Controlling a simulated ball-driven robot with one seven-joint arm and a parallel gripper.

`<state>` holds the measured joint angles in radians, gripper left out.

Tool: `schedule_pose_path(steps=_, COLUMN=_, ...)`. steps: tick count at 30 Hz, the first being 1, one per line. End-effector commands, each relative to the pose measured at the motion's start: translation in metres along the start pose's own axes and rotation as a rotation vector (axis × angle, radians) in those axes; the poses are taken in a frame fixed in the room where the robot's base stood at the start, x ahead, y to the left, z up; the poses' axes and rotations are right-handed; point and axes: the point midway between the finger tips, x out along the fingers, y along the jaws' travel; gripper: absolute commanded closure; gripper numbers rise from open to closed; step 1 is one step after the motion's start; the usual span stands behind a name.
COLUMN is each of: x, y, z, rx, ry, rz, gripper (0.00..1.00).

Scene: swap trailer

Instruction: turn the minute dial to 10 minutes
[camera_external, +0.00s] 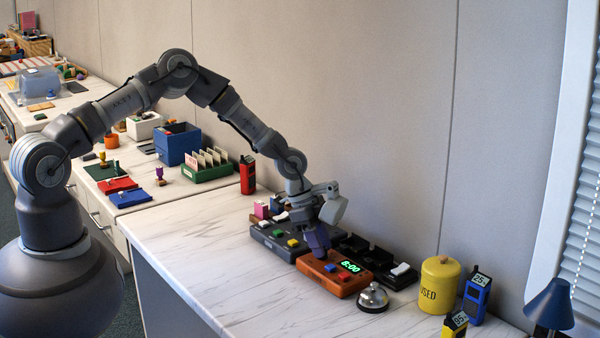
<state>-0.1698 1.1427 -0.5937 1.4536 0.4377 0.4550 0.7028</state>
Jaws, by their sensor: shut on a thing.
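The orange timer box (344,284) lies on the white marble counter. Its green lit display (349,267) seems to read 6:00. A blue button (330,268) and a red button (343,279) show on its top. My gripper (320,254) points down at the box's back left part, its purple fingers shut on the minute dial. The fingers hide the dial, so its mark cannot be seen.
A dark grey box with coloured buttons (280,241) stands close on the left. A black tray (380,262) is behind. A silver bell (373,298) and a yellow canister (438,285) are at the right. The counter's front left (215,265) is clear.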

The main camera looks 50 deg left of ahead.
Motion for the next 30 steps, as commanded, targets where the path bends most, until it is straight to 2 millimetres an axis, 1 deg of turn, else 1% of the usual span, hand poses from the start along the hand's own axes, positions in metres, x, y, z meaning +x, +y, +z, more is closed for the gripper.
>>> schedule_pose_path(steps=9, x=0.0019, y=-0.0023, z=0.0009, rx=0.242, ry=0.000, rz=0.100, gripper=1.00)
schedule_pose_path(steps=15, x=0.0022, y=-0.0026, z=0.0012, rx=0.351, ry=-0.002, rz=0.146, gripper=1.00)
schedule_pose_path(steps=21, x=0.0016, y=-0.0030, z=0.0007, rx=0.416, ry=-0.002, rz=0.172, gripper=1.00)
schedule_pose_path(steps=30, x=0.0014, y=-0.0029, z=0.0009, rx=0.445, ry=-0.003, rz=0.185, gripper=1.00)
